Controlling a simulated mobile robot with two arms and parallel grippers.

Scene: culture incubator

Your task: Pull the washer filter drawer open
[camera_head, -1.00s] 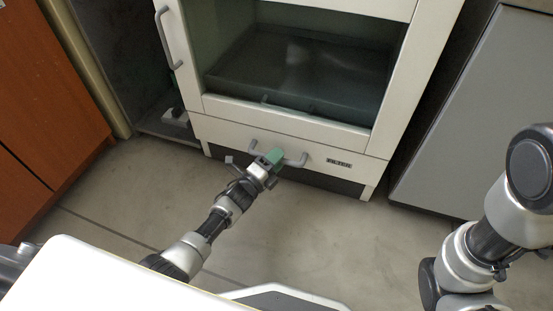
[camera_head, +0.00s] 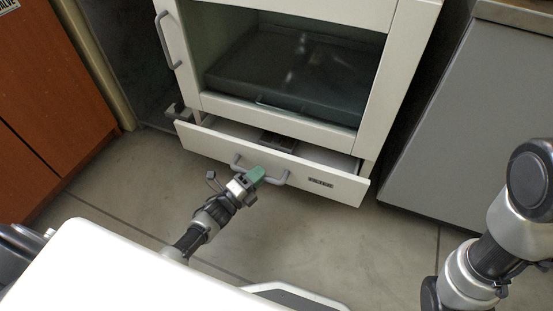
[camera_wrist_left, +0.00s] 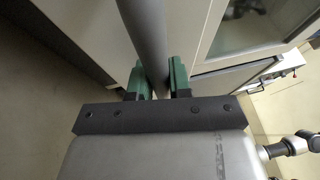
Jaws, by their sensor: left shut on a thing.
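The white washer filter drawer (camera_head: 325,180) at the foot of the washer (camera_head: 280,115) stands partly pulled out in the head view, with its inside showing behind the front panel. A grey bar handle (camera_head: 279,179) is on its front. My left gripper (camera_head: 256,174), with green fingers, is shut on the handle near its middle. In the left wrist view the grey handle bar (camera_wrist_left: 150,45) runs between the two green fingers (camera_wrist_left: 158,78). My right arm shows at the right edge of the head view, but its gripper is out of view.
A dark part (camera_head: 280,142) lies inside the drawer. The washer's glass door (camera_head: 290,75) above is closed. A grey cabinet (camera_head: 460,110) stands to the right and a brown wooden cabinet (camera_head: 50,90) to the left. Floor (camera_head: 330,235) in front of the drawer is clear.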

